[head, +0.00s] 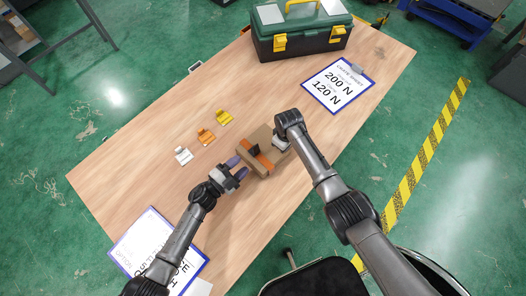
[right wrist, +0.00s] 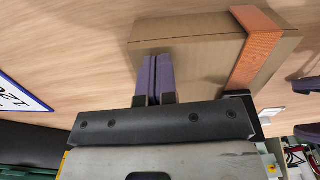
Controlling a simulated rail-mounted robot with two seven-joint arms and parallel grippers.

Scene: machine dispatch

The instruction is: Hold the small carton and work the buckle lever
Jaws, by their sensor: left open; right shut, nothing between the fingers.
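The small brown carton (head: 278,158) lies on the wooden table with an orange strap (head: 265,162) around it. A dark buckle (head: 254,150) sits on the strap; its lever cannot be made out separately. My left gripper (head: 238,167) is open, its purple fingers at the carton's left side, with no clear grip on it. My right gripper (right wrist: 153,78) is shut and empty. Its purple fingers overlap the carton (right wrist: 195,60) in the right wrist view; contact cannot be told. The strap (right wrist: 256,48) shows there to the right of the fingers.
White (head: 183,155), orange (head: 206,136) and yellow (head: 224,117) clips lie left of the carton. A green toolbox (head: 300,38) stands at the back; a clipboard (head: 338,86) reading 200 N and 120 N lies right. Another sheet (head: 150,245) lies front left. Bare table surrounds the clips.

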